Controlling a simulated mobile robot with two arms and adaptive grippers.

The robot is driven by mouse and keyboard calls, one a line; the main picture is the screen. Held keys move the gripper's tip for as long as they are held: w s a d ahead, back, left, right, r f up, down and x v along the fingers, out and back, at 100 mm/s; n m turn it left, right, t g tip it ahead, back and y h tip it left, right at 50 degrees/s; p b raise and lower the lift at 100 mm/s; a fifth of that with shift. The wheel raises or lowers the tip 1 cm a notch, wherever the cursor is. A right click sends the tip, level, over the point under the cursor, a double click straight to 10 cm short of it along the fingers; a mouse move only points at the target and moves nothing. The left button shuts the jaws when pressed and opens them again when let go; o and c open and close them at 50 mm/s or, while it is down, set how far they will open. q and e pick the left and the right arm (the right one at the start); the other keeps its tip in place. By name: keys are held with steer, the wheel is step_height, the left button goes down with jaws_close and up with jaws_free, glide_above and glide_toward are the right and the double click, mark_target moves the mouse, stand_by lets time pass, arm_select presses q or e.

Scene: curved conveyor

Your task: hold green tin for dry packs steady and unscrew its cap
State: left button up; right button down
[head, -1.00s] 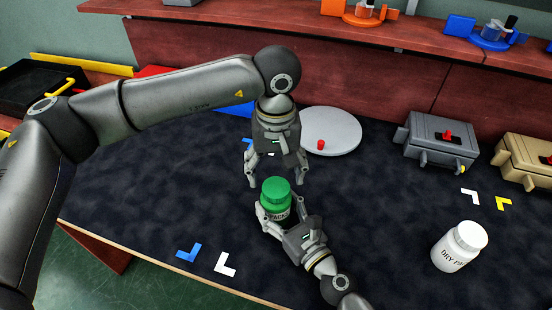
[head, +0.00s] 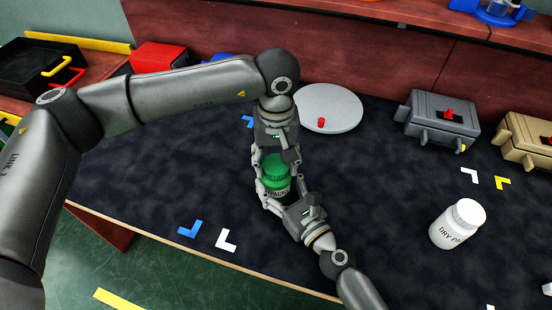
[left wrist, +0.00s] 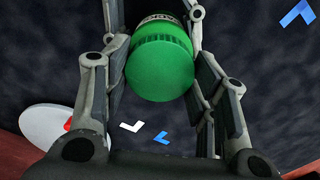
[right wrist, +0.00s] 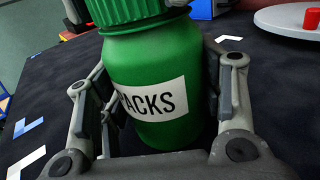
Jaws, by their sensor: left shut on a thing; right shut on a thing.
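The green tin (head: 277,188) stands upright on the dark table, its green cap (head: 276,164) on top. Its white label, ending in "ACKS", shows in the right wrist view (right wrist: 158,100). My right gripper (head: 281,192) is shut on the tin's body, a finger on each side. My left gripper (head: 276,158) is above, fingers pointing down, shut on the cap. In the left wrist view the cap (left wrist: 160,66) sits between the finger pads. Whether the cap has turned cannot be told.
A white jar (head: 458,226) labelled "DRY P..." stands at the right. A grey box (head: 437,118) and a tan box (head: 526,143) stand at the back right. A round grey disc (head: 330,106) with a red knob lies behind my grippers. Blue and white corner marks lie at the front left.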

arm_select(q)
steer(key=shift+c, duration=0.5)
steer(key=n, duration=2.2)
steer(key=shift+n, duration=0.4)
steer(key=n, duration=0.4)
steer(key=shift+n, duration=0.3)
steer(key=n, duration=0.8)
